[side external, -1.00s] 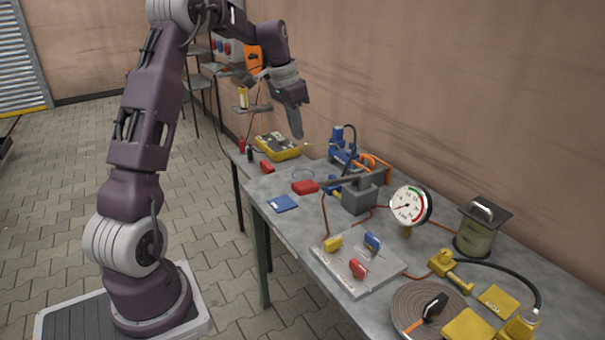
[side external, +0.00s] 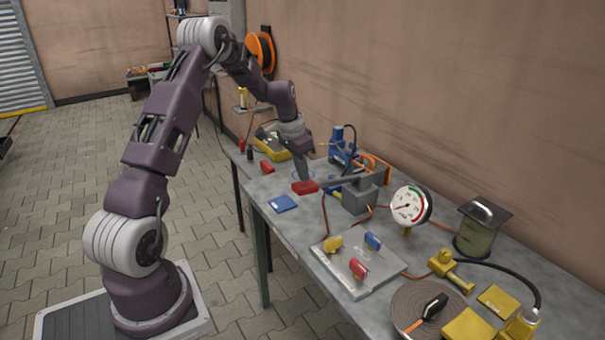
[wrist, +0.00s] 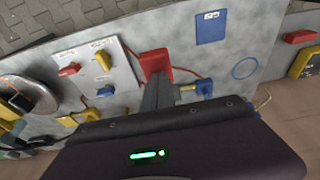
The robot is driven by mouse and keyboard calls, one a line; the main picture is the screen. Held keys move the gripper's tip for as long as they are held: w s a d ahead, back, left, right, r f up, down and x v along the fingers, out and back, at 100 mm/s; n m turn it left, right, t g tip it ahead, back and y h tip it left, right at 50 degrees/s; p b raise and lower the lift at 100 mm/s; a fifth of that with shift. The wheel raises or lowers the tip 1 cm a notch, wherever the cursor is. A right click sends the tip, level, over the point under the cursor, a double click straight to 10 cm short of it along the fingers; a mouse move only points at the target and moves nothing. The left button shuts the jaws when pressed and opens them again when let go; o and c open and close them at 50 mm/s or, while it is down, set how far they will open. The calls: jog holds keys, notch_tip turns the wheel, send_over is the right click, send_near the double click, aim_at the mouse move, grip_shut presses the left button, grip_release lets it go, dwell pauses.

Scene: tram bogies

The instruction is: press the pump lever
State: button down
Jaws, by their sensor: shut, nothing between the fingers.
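The pump lever is a grey bar with a red end pad (side external: 305,187), running from a grey pump block (side external: 359,197) on the bench. The red pad also shows in the wrist view (wrist: 155,62), just beyond my fingertips. My gripper (side external: 302,177) is shut and empty, pointing down with its tip right at or just above the red pad. I cannot tell whether it touches. The fingers hide part of the lever in the wrist view.
A plate with yellow, blue and red levers (side external: 351,268) and a pressure gauge (side external: 408,205) stand nearer the camera. A blue card (side external: 284,203) lies left of the pad. A blue device (side external: 343,147) stands behind it near the wall.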

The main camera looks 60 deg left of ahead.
jog(key=shift+f, duration=0.2)
jog(key=shift+s+f, duration=0.2)
jog(key=shift+f, duration=0.25)
jog(key=shift+s+f, duration=0.2)
jog(key=shift+f, duration=1.65)
jog(key=shift+s+f, duration=0.15)
jog(key=shift+f, duration=1.7)
jog(key=shift+s+f, duration=0.2)
jog(key=shift+f, duration=1.65)
